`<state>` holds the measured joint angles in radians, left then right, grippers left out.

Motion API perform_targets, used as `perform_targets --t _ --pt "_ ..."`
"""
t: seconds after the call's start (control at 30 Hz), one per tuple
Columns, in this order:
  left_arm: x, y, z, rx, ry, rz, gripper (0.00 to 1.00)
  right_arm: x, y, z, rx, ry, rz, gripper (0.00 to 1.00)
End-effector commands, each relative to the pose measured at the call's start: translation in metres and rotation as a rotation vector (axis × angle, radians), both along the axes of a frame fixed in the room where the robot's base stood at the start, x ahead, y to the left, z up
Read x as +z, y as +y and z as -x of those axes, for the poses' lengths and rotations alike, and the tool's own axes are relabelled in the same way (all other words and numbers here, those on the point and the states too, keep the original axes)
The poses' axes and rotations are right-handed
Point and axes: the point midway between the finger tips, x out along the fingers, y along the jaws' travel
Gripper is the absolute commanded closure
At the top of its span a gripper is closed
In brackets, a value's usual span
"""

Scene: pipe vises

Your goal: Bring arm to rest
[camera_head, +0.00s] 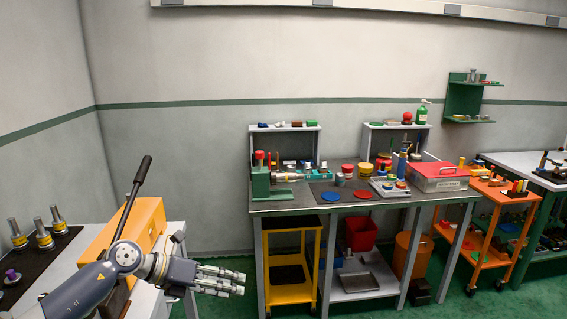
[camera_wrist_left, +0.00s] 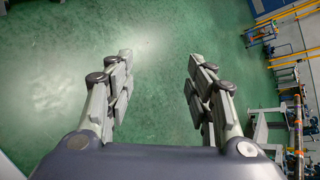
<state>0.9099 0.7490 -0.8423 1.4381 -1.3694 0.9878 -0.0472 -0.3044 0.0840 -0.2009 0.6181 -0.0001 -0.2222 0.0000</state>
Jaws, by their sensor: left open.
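My left gripper (camera_head: 232,281) extends from the left at the lower left of the head view, in front of an orange box and its white table. In the left wrist view its two fingers (camera_wrist_left: 160,75) are spread apart with nothing between them. Green floor lies beyond the fingertips. My right gripper is in neither view.
An orange box (camera_head: 130,232) with a black lever (camera_head: 134,197) stands behind my left arm on a white table (camera_head: 62,262). A workbench (camera_head: 270,207) with a green vise (camera_head: 270,183) stands to the right. An orange cart (camera_head: 491,222) is farther right. Green floor (camera_head: 443,299) is open in front.

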Motion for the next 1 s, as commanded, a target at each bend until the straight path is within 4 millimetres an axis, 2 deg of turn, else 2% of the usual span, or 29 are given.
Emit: perform_targets --t 0.03,0.1,0.2,0.27,0.33,0.47,0.57,0.67,0.77,0.87,0.9,1.0 --pt "0.006 -0.033 0.008 0.012 -0.006 0.132 0.51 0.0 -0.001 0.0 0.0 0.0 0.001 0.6" --pt "0.025 -0.066 0.014 0.062 -0.014 0.321 0.51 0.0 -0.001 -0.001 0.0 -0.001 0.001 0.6" --pt "0.053 -0.093 0.02 0.169 0.008 0.587 0.51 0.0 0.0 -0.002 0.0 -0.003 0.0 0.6" --pt "0.067 -0.098 0.023 0.252 0.037 0.74 0.51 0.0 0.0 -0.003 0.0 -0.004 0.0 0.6" --pt "0.079 -0.094 0.024 0.368 0.083 0.906 0.51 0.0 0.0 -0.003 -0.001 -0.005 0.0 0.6" --pt "0.08 -0.064 0.023 0.632 0.204 1.179 0.51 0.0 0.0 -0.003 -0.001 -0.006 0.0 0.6" --pt "0.061 -0.03 0.028 0.87 0.326 1.346 0.51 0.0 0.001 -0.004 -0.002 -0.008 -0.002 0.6" --pt "0.024 0.005 0.043 1.131 0.464 1.468 0.51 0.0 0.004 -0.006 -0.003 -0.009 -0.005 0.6" --pt "-0.024 0.037 0.071 1.41 0.62 1.539 0.51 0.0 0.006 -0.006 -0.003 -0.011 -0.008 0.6" --pt "-0.078 0.061 0.116 1.701 0.786 1.553 0.51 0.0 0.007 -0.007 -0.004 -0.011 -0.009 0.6" --pt "-0.098 0.067 0.137 1.813 0.854 1.542 0.51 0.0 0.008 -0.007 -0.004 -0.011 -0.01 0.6" --pt "-0.135 0.076 0.188 2.044 0.998 1.49 0.51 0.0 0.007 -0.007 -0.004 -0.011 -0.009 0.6"
